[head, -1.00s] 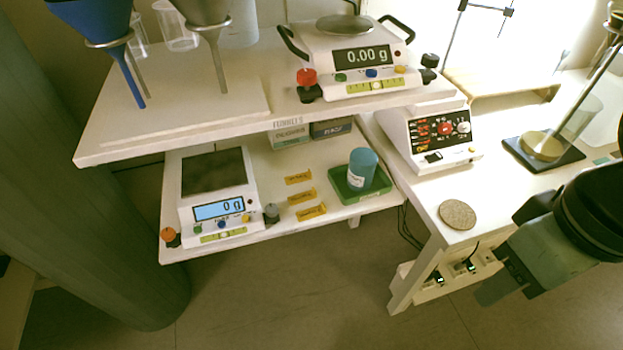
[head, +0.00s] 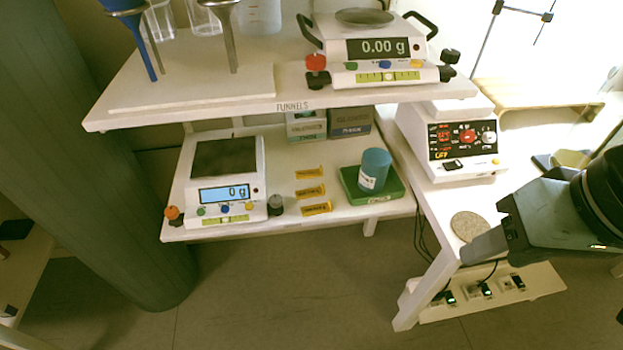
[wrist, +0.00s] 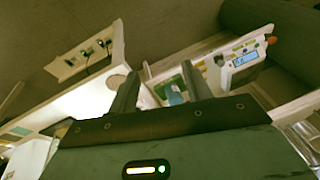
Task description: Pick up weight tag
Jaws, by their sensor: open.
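Three small yellow tags lie in a column on the lower shelf in the head view: a back tag (head: 309,172), a middle tag (head: 310,191) and a front tag (head: 316,208). Their print is too small to read, so I cannot tell which is the weight tag. My gripper (head: 478,248) is at the right, well away from the tags, near the edge of the right-hand bench. In the wrist view my gripper (wrist: 160,88) has its two fingers apart with nothing held between them. Small yellow marks near the shelf scale there may be the tags.
A scale (head: 225,212) stands left of the tags, a grey weight (head: 275,204) beside it. A blue jar (head: 375,169) on a green tray (head: 394,186) stands right. The upper shelf (head: 200,115) overhangs the back. A round cork mat (head: 466,226) lies near my gripper.

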